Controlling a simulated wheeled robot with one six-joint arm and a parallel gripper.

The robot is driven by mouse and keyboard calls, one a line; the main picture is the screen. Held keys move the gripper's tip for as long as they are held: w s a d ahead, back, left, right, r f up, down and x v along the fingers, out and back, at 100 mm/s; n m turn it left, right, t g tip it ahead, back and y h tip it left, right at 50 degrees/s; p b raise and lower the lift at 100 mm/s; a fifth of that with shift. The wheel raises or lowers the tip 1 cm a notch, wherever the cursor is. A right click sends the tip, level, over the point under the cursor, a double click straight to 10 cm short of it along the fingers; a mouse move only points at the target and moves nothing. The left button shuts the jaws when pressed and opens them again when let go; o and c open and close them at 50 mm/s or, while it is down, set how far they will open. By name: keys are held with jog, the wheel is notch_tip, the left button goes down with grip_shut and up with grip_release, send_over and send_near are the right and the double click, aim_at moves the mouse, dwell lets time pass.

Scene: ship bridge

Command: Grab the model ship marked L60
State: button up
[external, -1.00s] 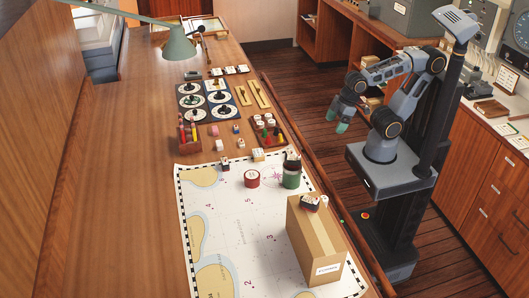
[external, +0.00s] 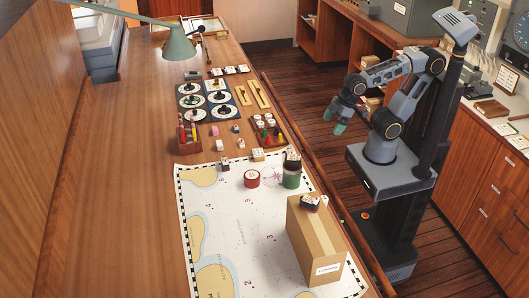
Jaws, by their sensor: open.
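Several small model ships with light tags are in the external view, but the tags are too small to read, so I cannot tell which is L60. One dark ship (external: 310,202) sits on top of the cardboard box (external: 318,240). Another dark ship (external: 292,157) is at the green can (external: 291,178). Two lighter pieces (external: 225,163) and (external: 258,155) are at the chart's far edge. My gripper (external: 335,121) is open and empty, pointing down beyond the table's right edge, apart from all of these.
The chart (external: 215,225) covers the near table. A red tin (external: 251,179) stands on it. A wooden rail (external: 290,130) runs along the table's right edge.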

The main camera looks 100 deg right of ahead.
jog(key=w+f+t+b, duration=0.2)
jog(key=w+f+b, duration=0.1)
jog(key=b, duration=0.1)
jog(key=w+f+t+b, duration=0.3)
jog(key=w, duration=0.1)
jog(key=w+d+f+t+b, duration=0.1)
jog(key=w+f+t+b, duration=0.1)
jog(key=w+f+b, duration=0.1)
jog(key=shift+w+d+t+b, duration=0.1)
jog(key=shift+w+t+b, duration=0.2)
jog(key=shift+w+b, duration=0.45)
jog(key=shift+w+t+b, duration=0.15)
jog(key=shift+t+b, duration=0.15)
jog(key=shift+b, duration=0.1)
jog(key=shift+w+a+f+b, duration=0.2)
jog(key=shift+w+a+b, duration=0.1)
jog(key=shift+w+b, duration=0.35)
jog(key=shift+t, duration=0.3)
jog(key=shift+b+x, duration=1.05)
jog(key=shift+x, duration=2.1)
jog(key=shift+w+r, duration=0.1)
jog(key=shift+r, duration=0.1)
jog(key=c, duration=1)
